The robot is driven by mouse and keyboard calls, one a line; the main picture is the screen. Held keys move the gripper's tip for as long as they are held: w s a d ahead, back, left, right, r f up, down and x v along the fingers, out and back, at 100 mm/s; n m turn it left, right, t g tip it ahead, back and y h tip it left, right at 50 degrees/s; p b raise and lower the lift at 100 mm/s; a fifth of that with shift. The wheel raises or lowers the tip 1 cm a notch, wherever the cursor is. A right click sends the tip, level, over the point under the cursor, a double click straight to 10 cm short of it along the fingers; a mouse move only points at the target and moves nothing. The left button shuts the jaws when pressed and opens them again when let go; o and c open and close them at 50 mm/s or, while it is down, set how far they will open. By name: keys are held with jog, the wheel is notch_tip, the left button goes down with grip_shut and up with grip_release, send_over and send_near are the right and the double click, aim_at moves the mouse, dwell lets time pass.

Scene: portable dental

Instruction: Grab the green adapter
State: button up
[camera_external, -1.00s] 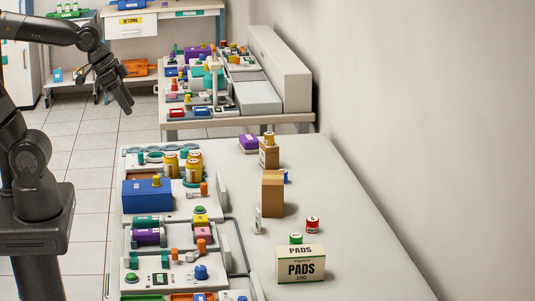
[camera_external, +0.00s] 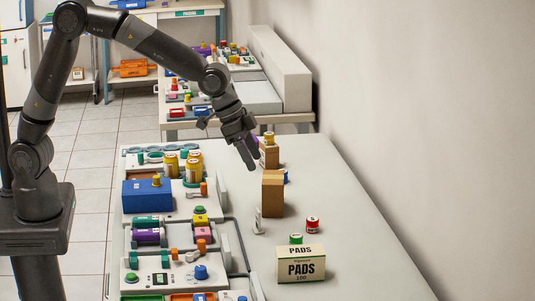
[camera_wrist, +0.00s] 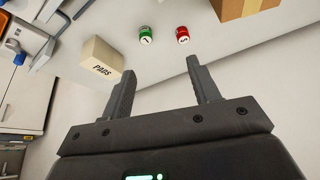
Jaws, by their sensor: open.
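The green adapter (camera_external: 296,239) is a small green cylinder with a pale label. It stands on the white table just behind the PADS box, which hides its lower part in the external view. In the wrist view the green adapter (camera_wrist: 146,34) shows whole, beyond the fingertips and between their directions. My gripper (camera_external: 250,162) is above the table, well behind the adapter and apart from it, pointing down. In the wrist view my gripper (camera_wrist: 160,68) has its two fingers spread with nothing between them.
A PADS box (camera_external: 301,265) stands close in front of the adapter. A red cylinder (camera_external: 312,225) stands beside it at the right. Dental equipment lines the left side; the table's right side is clear.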

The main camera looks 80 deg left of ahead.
send_near(296, 235)
jog(key=shift+m, duration=0.5)
jog(key=x, duration=0.4)
jog(key=shift+w+d+f, duration=0.1)
jog(key=shift+w+d, duration=0.05)
jog(key=shift+d, duration=0.1)
jog(key=shift+x, duration=2.95)
jog(key=shift+a, duration=0.15)
jog(key=c, duration=1.1)
